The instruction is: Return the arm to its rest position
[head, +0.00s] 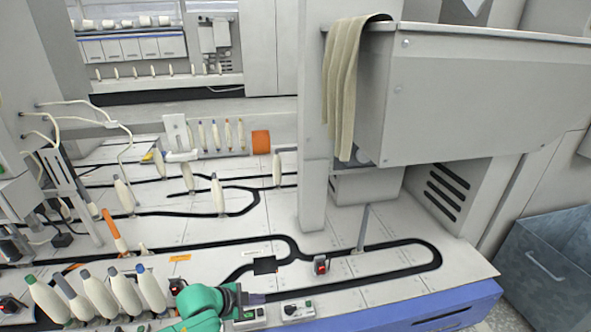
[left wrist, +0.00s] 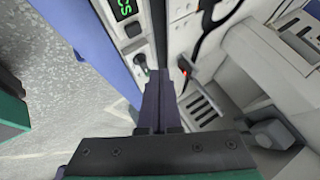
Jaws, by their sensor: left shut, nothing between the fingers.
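My left gripper (head: 258,298) shows at the bottom centre of the head view, at the end of a green arm link. It hangs over the front part of the white machine deck, close to the blue front edge. In the left wrist view its two dark fingers (left wrist: 160,90) lie together with nothing between them. No bobbin touches it. My right gripper shows in neither view.
Several white bobbins (head: 122,290) stand at the front left. Small control boxes (head: 297,310) sit beside my gripper. A grey metal trough (head: 470,100) with a cloth (head: 345,85) overhangs the deck. A blue-grey bin (head: 545,270) stands at right.

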